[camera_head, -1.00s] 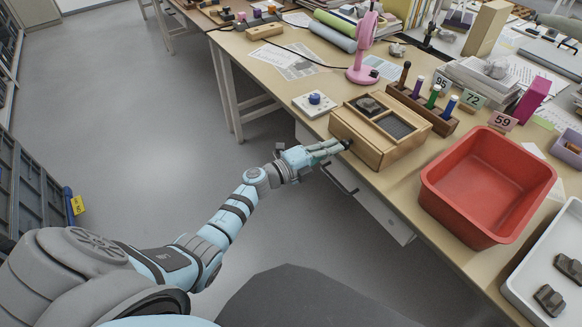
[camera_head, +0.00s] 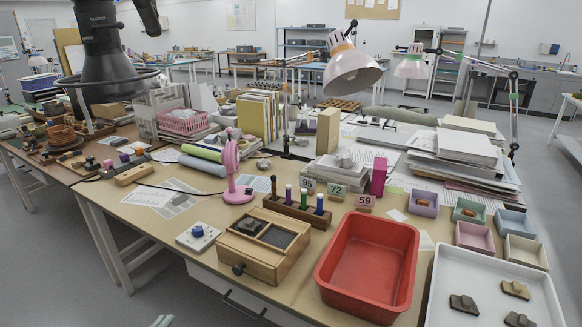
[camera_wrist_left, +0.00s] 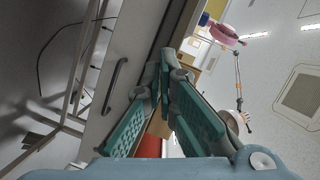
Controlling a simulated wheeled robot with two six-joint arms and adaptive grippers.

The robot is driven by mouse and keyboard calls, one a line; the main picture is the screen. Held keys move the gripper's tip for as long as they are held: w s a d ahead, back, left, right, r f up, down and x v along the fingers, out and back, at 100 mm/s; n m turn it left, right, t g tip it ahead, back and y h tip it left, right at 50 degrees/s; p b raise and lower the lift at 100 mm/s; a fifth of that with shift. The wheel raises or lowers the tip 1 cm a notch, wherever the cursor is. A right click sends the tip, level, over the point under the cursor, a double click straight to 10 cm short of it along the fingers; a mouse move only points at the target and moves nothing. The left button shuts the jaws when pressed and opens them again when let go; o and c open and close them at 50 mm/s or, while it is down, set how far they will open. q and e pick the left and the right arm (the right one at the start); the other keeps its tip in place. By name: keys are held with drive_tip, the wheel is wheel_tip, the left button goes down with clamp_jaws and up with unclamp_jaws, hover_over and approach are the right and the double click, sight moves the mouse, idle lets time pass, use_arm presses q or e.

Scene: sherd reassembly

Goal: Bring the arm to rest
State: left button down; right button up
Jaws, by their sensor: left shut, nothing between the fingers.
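My left gripper (camera_head: 162,321) shows only as a small pale teal tip at the bottom edge of the head view. In the left wrist view its teal fingers (camera_wrist_left: 165,62) are together with nothing between them. They are apart from the desk, whose drawer front and handle (camera_wrist_left: 117,82) show to the left. The wooden box (camera_head: 264,245) stands on the desk, with a dark knob (camera_head: 239,268) on its front and two compartments on top. My right gripper is not in view.
A red tub (camera_head: 368,270) and a white tray (camera_head: 490,270) with dark sherds stand right of the box. A pen rack (camera_head: 297,210), a pink stand (camera_head: 237,190) and a lamp (camera_head: 352,70) are behind. A dark hooded device (camera_head: 105,60) hangs at upper left. Floor lies open at lower left.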

use_arm(q)
drive_tip(key=s+a+f+n+g+y+p, duration=0.2)
drive_tip(key=s+f+n+g+y, duration=0.15)
drive_tip(key=s+f+n, duration=0.45)
drive_tip(key=s+a+f+n+g+y+p, duration=0.2)
drive_tip(key=s+f+n+g, duration=0.25)
drive_tip(key=s+f, duration=0.75)
drive_tip(key=s+d+f+n+g+p, duration=0.1)
drive_tip(key=s+d+f+g, duration=0.1)
drive_tip(key=s, duration=0.6)
drive_tip(key=s+d+f+n+g+h+p, duration=0.1)
drive_tip(key=s+d+f+g, duration=0.1)
drive_tip(key=s+d, duration=0.3)
drive_tip(key=s+d+f+n+g+h+p, duration=0.1)
drive_tip(key=s+d+f+g, duration=0.1)
drive_tip(key=s, duration=0.9)
drive_tip(key=shift+d+f+g+p, duration=0.15)
drive_tip(key=shift+d+g+p, duration=0.3)
drive_tip(key=shift+d, duration=0.5)
